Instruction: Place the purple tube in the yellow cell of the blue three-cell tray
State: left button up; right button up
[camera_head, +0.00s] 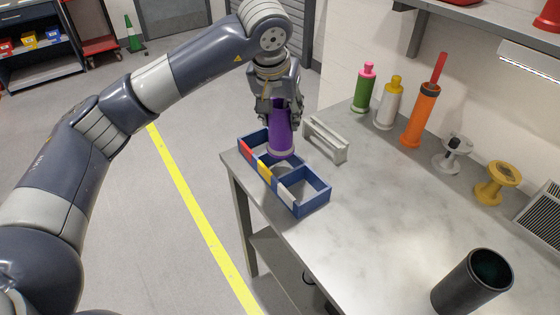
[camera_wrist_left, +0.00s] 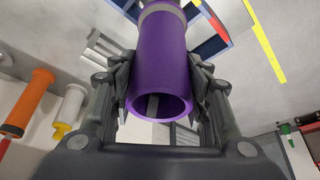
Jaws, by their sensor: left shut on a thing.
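The purple tube (camera_head: 281,132) is upright in my left gripper (camera_head: 281,112), whose fingers are shut on its sides. In the left wrist view the tube (camera_wrist_left: 160,60) sits between both fingers, its open end toward the camera. The blue three-cell tray (camera_head: 306,207) lies at the table's near left corner, with red, yellow and white front labels. The tube's lower end, with a pale band, shows over the middle cell, behind the yellow label (camera_head: 264,170). I cannot tell whether it is above the rim or slightly inside. My right gripper is not in view.
A grey rack (camera_head: 325,139) stands close behind the tray. A green bottle (camera_head: 364,90), a white bottle (camera_head: 390,105), an orange tube (camera_head: 420,118) and two spools line the wall. A black cup (camera_head: 472,283) stands at front right. The table's middle is clear.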

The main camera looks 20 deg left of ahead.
aim_at(277, 125)
pick_arm(q)
notch_tip(277, 125, down, 5)
jog(key=shift+a+r, duration=0.1)
notch_tip(277, 125, down, 3)
jog(key=shift+f+p, duration=0.1)
jog(key=shift+p, duration=0.35)
jog(key=shift+f, duration=0.45)
jog(key=o, duration=1.3)
jog(key=shift+r, duration=0.1)
jog(key=shift+r, duration=0.35)
jog(key=b+v, duration=0.1)
jog(key=v, duration=1)
jog(key=shift+s+r, duration=0.25)
